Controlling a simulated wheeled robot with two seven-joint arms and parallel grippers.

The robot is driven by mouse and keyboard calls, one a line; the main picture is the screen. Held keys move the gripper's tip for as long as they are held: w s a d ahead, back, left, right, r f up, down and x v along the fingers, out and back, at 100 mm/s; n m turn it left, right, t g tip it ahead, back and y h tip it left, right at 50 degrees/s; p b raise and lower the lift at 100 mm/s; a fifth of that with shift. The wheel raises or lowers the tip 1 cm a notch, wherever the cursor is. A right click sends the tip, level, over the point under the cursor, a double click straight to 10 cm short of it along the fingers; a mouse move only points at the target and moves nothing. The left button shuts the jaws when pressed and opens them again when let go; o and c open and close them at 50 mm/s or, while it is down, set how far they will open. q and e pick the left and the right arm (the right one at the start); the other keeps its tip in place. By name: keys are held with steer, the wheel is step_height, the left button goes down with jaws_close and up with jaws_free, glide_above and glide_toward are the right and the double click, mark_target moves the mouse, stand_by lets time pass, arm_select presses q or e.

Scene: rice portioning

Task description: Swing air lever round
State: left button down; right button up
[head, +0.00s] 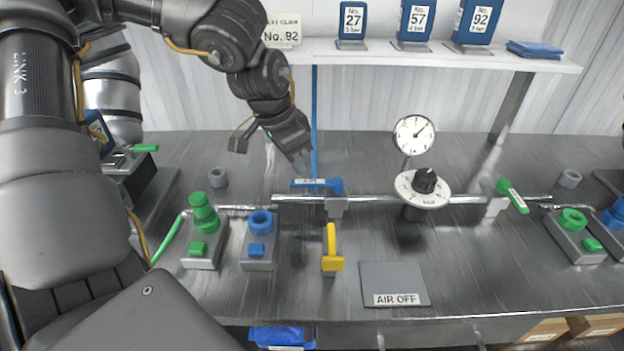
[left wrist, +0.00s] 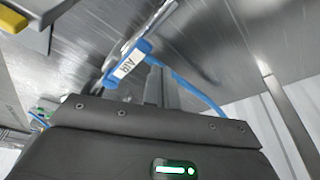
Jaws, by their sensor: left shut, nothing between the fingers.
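The blue air lever (head: 318,184), with a white label reading AIR, sits on the metal pipe (head: 375,199) above a grey valve block. Its handle points left, roughly along the pipe. In the left wrist view the lever (left wrist: 128,62) lies just beyond my gripper's housing, with a blue hose close by. My left gripper (head: 302,163) comes down from the upper left, shut and empty. Its fingertips are just above and behind the lever's left part; I cannot tell whether they touch it. My right gripper is not in view.
A pressure gauge (head: 414,135) and a round dial (head: 424,187) stand right of the lever. A yellow handle (head: 332,245) stands in front, beside a plate marked AIR OFF (head: 394,280). Green and blue fittings (head: 261,222) stand left. A shelf (head: 440,57) with numbered signs runs behind.

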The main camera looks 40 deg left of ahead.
mark_target(300, 185)
arm_select(q)
steer(key=shift+s+d+b, duration=0.45)
steer(key=shift+s+d, duration=0.2)
steer(key=shift+s, duration=0.25)
steer(key=shift+s+d+f+b, duration=0.1)
steer(key=shift+s+d+b, duration=0.3)
steer(key=shift+s, duration=0.05)
steer(key=shift+s+d, duration=0.3)
steer(key=shift+s, duration=0.1)
